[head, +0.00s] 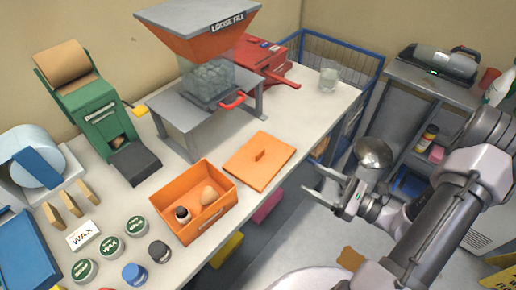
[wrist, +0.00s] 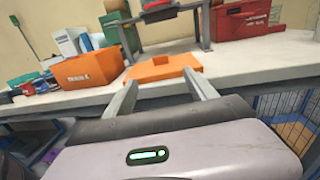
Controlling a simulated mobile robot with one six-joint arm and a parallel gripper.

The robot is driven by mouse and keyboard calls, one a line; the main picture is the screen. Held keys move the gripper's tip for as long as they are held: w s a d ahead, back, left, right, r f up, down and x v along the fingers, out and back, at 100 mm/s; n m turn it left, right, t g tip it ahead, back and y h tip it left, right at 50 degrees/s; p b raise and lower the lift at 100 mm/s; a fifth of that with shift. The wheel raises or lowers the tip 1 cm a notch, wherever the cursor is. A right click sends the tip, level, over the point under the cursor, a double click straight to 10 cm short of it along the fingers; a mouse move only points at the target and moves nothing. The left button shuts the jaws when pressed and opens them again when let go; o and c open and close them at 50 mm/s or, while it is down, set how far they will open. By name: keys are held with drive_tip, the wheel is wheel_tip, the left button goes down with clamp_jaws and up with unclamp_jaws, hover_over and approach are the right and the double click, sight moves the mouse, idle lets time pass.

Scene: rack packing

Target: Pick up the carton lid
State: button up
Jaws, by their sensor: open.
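The carton lid (head: 259,161) is a flat orange square with a small raised handle on top. It lies on the white table to the right of the open orange carton (head: 208,226). In the wrist view the lid (wrist: 150,73) lies ahead, beyond the fingertips, with the carton (wrist: 82,74) to its left. My gripper (head: 325,181) is open and empty, off the table's front edge to the right of the lid. In the wrist view its two fingers (wrist: 160,88) are spread apart and do not touch the lid.
A grey stand (head: 204,110) with a hopper stands behind the lid. The table is clear to the lid's right. A blue wire basket (head: 325,55) stands beyond the table's end.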

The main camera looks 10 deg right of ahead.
drive_tip(key=b, duration=0.3)
approach(261, 153)
drive_tip(key=w, duration=0.1)
drive_tip(key=w+a, duration=0.1)
drive_tip(key=shift+w+a+f+m, duration=0.2)
drive_tip(key=shift+w+m, duration=0.05)
drive_tip(key=shift+m, duration=0.05)
drive_tip(key=b+x, duration=0.2)
drive_tip(key=x, duration=0.4)
drive_tip(key=shift+s+a+r, duration=0.1)
drive_tip(key=shift+s+a, duration=0.05)
drive_tip(key=shift+a, duration=0.1)
clamp_jaws()
